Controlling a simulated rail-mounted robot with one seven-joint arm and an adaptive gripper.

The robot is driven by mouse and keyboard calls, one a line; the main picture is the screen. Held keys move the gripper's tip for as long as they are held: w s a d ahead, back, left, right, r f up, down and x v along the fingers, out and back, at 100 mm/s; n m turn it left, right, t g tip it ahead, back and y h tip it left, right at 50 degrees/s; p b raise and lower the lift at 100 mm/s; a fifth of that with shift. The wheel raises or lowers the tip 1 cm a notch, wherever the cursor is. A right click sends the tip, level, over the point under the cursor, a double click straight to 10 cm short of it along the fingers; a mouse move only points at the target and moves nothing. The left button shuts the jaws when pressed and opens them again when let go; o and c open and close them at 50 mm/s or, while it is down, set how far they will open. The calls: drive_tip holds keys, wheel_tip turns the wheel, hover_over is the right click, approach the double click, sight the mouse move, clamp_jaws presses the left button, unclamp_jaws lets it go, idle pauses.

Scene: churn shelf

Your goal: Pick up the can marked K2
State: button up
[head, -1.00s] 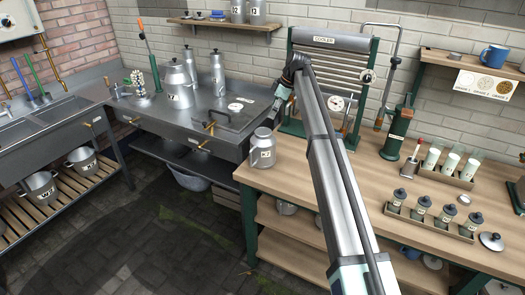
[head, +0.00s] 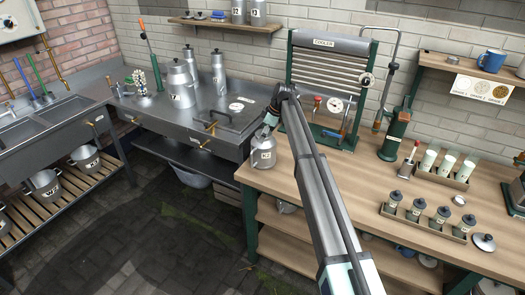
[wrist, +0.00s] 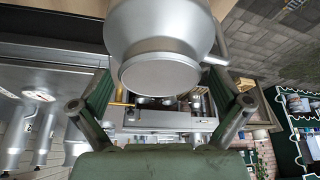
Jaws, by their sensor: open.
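A grey metal can (head: 263,153) with a pale label stands at the left end of the wooden bench; the label's letters are too small to read surely. My gripper (head: 272,118) is right above this can, its fingers partly hidden by my arm. In the wrist view a metal can (wrist: 160,40) fills the upper middle, its round end facing the camera. My gripper (wrist: 160,106) is open there, with one finger on each side and the can's body beyond them. No contact shows. Another labelled can (head: 181,90) stands on the steel counter.
A tall can (head: 218,75) stands behind on the steel counter. The cooler (head: 330,75) rises behind the bench. A rack of small jars (head: 425,225) and a tray of glasses (head: 445,170) stand at the right. The middle of the wooden bench (head: 370,190) is clear.

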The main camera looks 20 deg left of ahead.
drive_tip(key=shift+f, duration=0.25)
drive_tip(key=c, duration=1.8)
drive_tip(key=shift+r, duration=0.1)
drive_tip(key=shift+c, duration=0.2)
